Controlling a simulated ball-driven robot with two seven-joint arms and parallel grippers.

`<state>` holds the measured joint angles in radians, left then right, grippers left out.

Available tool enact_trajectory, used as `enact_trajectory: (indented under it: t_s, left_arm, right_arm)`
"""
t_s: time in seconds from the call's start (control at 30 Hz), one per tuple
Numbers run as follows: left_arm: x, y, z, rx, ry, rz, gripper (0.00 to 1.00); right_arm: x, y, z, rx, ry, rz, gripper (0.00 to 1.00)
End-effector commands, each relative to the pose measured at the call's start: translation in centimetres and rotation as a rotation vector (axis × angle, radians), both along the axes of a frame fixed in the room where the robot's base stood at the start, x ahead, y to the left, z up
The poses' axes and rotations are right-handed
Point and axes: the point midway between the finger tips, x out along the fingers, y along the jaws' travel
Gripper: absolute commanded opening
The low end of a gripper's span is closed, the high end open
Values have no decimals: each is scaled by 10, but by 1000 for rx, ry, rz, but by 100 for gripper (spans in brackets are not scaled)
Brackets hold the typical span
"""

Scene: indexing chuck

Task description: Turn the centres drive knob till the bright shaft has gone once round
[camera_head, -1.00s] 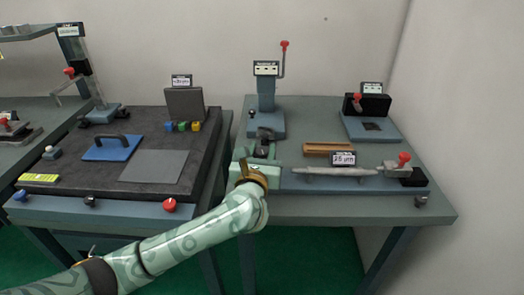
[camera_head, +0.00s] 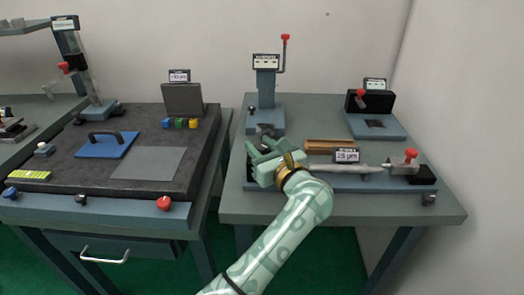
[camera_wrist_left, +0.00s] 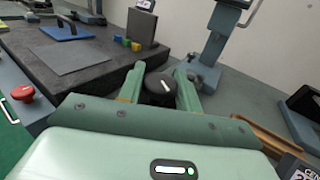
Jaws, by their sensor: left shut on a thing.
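The bright shaft (camera_head: 345,169) lies level along the centres fixture (camera_head: 330,185) on the right-hand table. A small sign (camera_head: 346,156) stands behind it. The dark drive knob with a white line shows in the left wrist view (camera_wrist_left: 161,88) between the two green fingers. My left gripper (camera_head: 260,151) is at the fixture's left end, shut on the knob, with its fingers on either side of it. In the head view the fingers and wrist largely hide the knob and the shaft's left end. My right gripper is out of view.
A red-knobbed tailstock (camera_head: 408,162) stands at the shaft's right end. A brown block (camera_head: 328,145) lies behind the shaft. A lever stand (camera_head: 266,95) and a second device (camera_head: 376,125) stand at the back. A dark plate (camera_head: 60,175) with a blue handled block is left.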

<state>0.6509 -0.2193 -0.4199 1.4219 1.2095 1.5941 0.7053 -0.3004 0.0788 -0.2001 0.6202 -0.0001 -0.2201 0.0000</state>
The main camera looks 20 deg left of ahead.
Motion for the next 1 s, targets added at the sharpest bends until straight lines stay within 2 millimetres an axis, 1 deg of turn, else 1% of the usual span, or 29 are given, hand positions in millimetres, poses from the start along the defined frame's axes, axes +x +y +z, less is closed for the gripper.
enact_trajectory:
  t_s: [0.03,0.2,0.73,0.77,0.8,0.83,1.0]
  left_arm:
    - [1,-1,-5,-4,3,19,11]
    - [0,-1,-3,-2,3,70,11]
    - [0,0,0,-1,1,93,11]
    - [0,0,0,-1,0,93,40]
    - [0,0,0,-1,0,93,51]
    - [0,0,0,-1,0,93,53]
    - [0,0,0,-1,-1,93,53]
  right_arm:
    - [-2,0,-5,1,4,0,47]
    - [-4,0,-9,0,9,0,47]
    - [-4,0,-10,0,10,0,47]
    - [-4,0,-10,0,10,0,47]
    - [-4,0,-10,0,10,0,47]
    - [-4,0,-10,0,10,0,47]
    - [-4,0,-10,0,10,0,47]
